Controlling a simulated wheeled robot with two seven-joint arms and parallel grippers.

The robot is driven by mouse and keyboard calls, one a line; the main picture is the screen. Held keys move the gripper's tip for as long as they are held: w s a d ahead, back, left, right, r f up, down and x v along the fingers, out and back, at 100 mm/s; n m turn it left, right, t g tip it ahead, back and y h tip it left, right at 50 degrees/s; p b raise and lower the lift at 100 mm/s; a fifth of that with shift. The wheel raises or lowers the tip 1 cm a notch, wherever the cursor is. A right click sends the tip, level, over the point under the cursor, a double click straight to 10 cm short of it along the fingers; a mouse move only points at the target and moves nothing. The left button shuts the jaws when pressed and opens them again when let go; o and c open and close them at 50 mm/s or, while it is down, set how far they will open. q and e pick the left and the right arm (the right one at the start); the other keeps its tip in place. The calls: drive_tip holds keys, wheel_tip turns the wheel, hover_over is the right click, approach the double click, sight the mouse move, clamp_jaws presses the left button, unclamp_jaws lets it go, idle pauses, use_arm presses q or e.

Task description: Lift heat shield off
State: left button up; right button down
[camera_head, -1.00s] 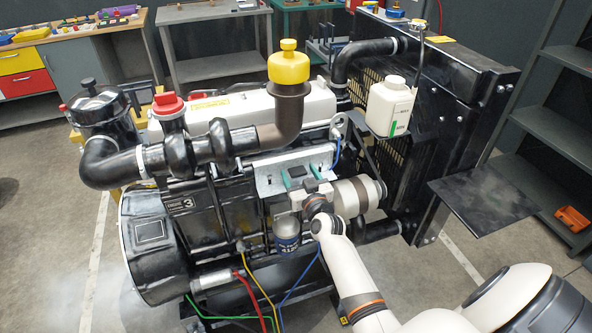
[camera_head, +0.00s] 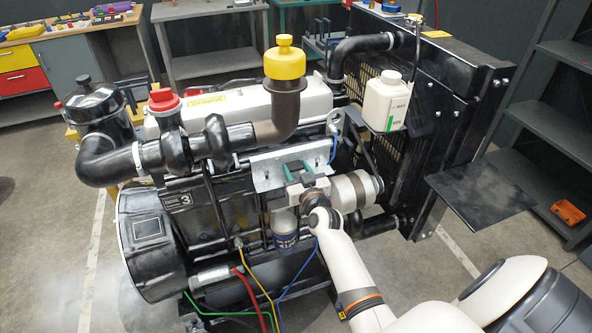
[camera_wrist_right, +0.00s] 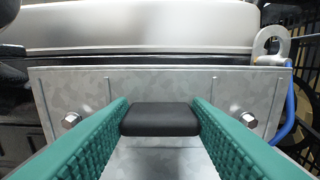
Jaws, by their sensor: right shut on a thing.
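The heat shield (camera_head: 264,174) is a grey galvanised plate on the near side of the engine, below the dark exhaust pipe. In the right wrist view the shield (camera_wrist_right: 155,84) fills the middle, with a bolt head (camera_wrist_right: 71,120) at the left and another (camera_wrist_right: 248,119) at the right. My right gripper (camera_head: 300,169) is in front of the shield. Its green ridged fingers (camera_wrist_right: 160,119) are shut on the shield's black handle (camera_wrist_right: 159,126), one on each side. The shield is upright against the engine; I cannot tell whether any gap lies behind it. My left gripper is not in view.
The exhaust pipe with its yellow cap (camera_head: 284,58) rises just above the shield. A white bottle (camera_head: 388,102) and the black radiator (camera_head: 452,105) stand to the right. A blue hose (camera_wrist_right: 288,115) runs close to the shield's right edge. An oil filter (camera_head: 286,230) sits below.

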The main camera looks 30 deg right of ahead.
sight(297, 160)
drive_tip(key=shift+r, duration=0.6)
wheel_tip(297, 160, up, 2)
drive_tip(key=shift+r, duration=0.15)
drive_tip(key=b+v, duration=0.3)
drive_tip(key=v, duration=1.5)
drive_tip(key=shift+d, duration=0.1)
wheel_tip(297, 160, up, 6)
drive_tip(key=p, duration=0.6)
